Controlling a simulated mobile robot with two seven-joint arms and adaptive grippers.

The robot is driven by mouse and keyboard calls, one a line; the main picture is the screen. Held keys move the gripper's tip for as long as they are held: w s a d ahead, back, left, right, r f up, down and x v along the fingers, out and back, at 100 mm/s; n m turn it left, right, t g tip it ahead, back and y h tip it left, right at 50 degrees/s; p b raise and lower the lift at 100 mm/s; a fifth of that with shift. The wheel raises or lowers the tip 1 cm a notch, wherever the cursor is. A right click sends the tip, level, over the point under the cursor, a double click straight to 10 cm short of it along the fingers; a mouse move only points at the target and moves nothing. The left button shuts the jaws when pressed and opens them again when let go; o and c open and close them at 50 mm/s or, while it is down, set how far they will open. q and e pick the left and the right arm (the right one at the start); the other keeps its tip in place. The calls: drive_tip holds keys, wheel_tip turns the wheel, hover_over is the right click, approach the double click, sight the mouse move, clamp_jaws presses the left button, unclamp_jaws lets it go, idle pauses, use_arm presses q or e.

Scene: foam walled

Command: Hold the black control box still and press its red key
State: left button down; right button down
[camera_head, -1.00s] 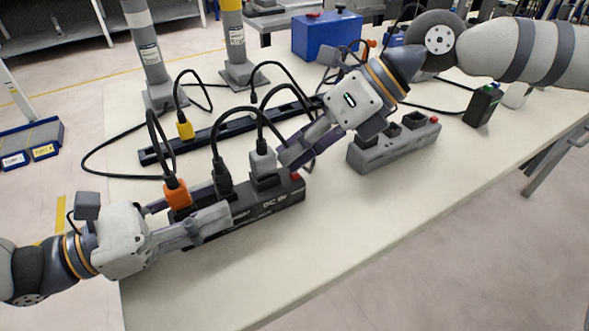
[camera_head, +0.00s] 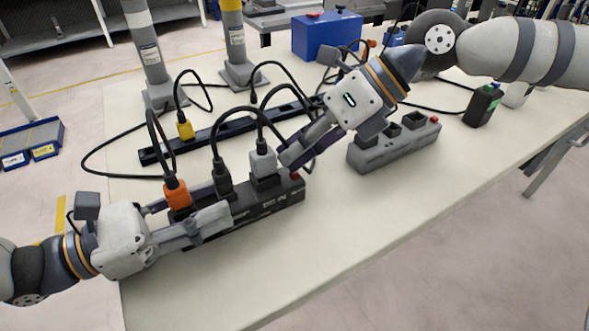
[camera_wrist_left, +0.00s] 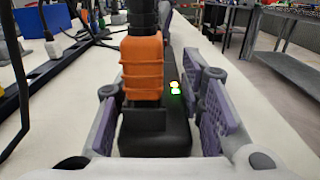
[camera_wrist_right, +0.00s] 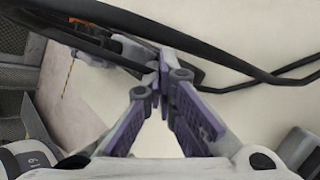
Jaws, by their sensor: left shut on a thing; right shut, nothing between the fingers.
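The black control box (camera_head: 265,204) lies on the table with orange, black and grey plugs standing in its top. Its red key (camera_head: 296,177) is at the right end. My left gripper (camera_head: 222,202) is shut across the box's left part, one finger on each long side. In the left wrist view the box (camera_wrist_left: 178,135) sits between the purple pads, with a green light beside the orange plug (camera_wrist_left: 143,65). My right gripper (camera_head: 287,161) is shut and empty, its tips just above and left of the red key. Contact with the key cannot be told. In the right wrist view its fingertips (camera_wrist_right: 160,75) meet.
A grey socket block (camera_head: 395,148) stands right of the box. A long black strip (camera_head: 225,130) with a yellow plug (camera_head: 185,129) lies behind. Cables loop over the box and near my right gripper. A dark bottle (camera_head: 482,105) stands far right. The table front is clear.

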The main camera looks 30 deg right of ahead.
use_arm(q)
drive_tip(key=shift+f, duration=0.1)
use_arm(e)
drive_tip(key=shift+r, duration=0.55)
wheel_tip(320, 180, up, 5)
idle(0.8)
use_arm(q)
drive_tip(key=c, duration=1)
unclamp_jaws()
drive_tip(key=shift+a, duration=0.1)
